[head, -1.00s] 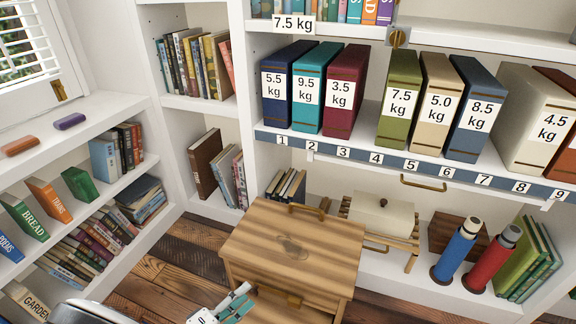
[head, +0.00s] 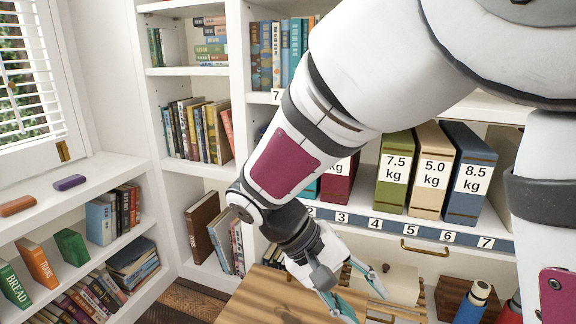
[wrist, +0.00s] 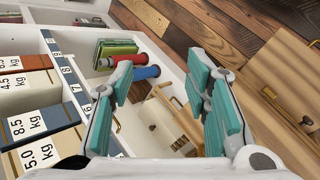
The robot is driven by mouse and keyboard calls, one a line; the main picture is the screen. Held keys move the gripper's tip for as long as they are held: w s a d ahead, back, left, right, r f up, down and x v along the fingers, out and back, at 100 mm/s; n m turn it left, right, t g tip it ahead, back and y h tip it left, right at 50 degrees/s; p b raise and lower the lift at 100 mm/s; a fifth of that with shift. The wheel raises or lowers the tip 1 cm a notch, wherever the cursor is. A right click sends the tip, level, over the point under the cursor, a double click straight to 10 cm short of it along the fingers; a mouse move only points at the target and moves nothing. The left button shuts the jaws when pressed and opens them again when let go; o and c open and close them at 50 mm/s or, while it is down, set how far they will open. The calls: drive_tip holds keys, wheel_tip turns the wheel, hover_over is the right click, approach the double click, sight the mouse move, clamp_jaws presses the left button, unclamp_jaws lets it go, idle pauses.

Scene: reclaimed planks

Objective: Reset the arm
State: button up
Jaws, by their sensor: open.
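My arm reaches down across the head view from the upper right. My gripper (head: 364,290) hangs at its end, over the wooden cabinet (head: 262,296) and in front of the lower shelf. Its teal-padded fingers are spread apart, and nothing is between them. In the wrist view my gripper (wrist: 166,100) is also open and empty. Beyond the fingers there are a cream lidded box (wrist: 160,128), a red flask (wrist: 130,60) and a blue flask (wrist: 146,72). I cannot tell how far the gripper is from the cabinet top.
Weight-labelled binders, such as the green 7.5 kg one (head: 394,170), stand on a shelf with a numbered blue edge strip (head: 375,222). My arm hides some of them. Bookshelves and a white ledge (head: 90,188) are on the left. Open plank floor (wrist: 190,28) shows in the wrist view.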

drive_tip(key=s+d+r+m+y, duration=0.1)
drive_tip(key=s+d+r+y, duration=0.5)
drive_tip(key=s, duration=0.4)
drive_tip(key=s+d+m+t+y, duration=0.1)
drive_tip(key=s+t+y, duration=0.1)
drive_tip(key=s, duration=1)
wheel_tip(320, 180, up, 32)
drive_tip(key=t+p, duration=0.3)
drive_tip(key=p, duration=2.7)
drive_tip(key=shift+w+d+r+t, duration=0.15)
drive_tip(key=shift+w+d+t, duration=0.15)
drive_tip(key=shift+d, duration=0.1)
